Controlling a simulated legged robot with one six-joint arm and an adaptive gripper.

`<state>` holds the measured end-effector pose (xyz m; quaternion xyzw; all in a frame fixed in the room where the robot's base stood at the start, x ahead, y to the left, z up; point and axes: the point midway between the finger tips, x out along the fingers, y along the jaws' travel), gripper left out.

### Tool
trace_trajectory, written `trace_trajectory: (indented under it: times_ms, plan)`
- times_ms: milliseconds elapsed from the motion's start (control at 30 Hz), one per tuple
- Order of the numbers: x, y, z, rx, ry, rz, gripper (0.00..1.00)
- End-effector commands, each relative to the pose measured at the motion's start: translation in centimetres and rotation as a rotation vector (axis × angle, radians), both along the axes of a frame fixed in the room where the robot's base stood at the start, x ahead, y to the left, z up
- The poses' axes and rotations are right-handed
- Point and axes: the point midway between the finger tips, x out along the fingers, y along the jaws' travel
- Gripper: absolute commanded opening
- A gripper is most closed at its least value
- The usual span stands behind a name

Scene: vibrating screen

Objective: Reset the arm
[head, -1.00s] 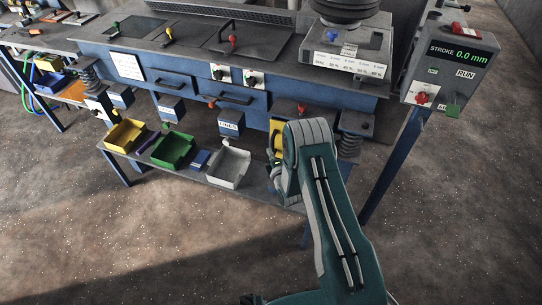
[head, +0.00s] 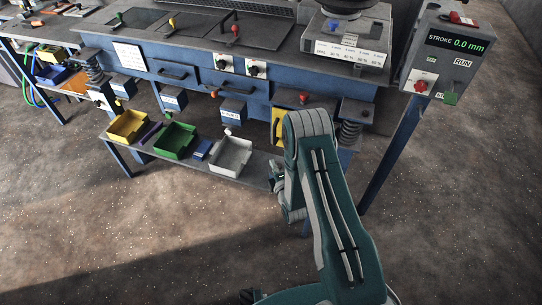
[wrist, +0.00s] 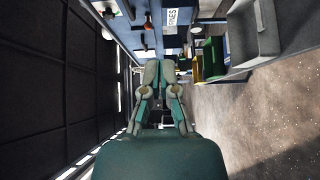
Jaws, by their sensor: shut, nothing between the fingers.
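My arm (head: 335,200) is green and grey and rises from the bottom right, in front of the vibrating screen machine (head: 180,70). My gripper (wrist: 161,65) is shut and empty in the wrist view, its two fingers together at the tips. In the head view my gripper (head: 274,178) shows only partly, left of the folded elbow and beside the right end of the low shelf. The rest of it is hidden by the arm. It appears apart from the bins.
A low shelf (head: 205,165) carries a yellow bin (head: 127,127), a green bin (head: 175,140) and a white bin (head: 230,155). A control box (head: 447,55) reading STROKE 0.0 mm stands at right. The floor in front is clear.

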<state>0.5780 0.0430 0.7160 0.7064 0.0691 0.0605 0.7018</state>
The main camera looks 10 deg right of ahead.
Motion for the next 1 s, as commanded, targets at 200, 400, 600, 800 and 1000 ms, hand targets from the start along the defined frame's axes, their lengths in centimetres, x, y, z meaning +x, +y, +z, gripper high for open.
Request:
trace_trajectory:
  times_ms: [200, 400, 600, 800, 1000]
  plan:
    - [-1.1, -0.2, 0.1, 0.000, -0.001, 0.000, 0.00]
    - [-0.8, -0.2, 0.5, 0.007, 0.004, -0.001, 0.00]
    - [1.8, -0.4, 4.9, 0.087, 0.090, -0.019, 0.00]
    - [3.5, -1.0, 10.7, 0.209, 0.220, -0.065, 0.00]
    - [3.6, -1.6, 16.4, 0.337, 0.343, -0.129, 0.00]
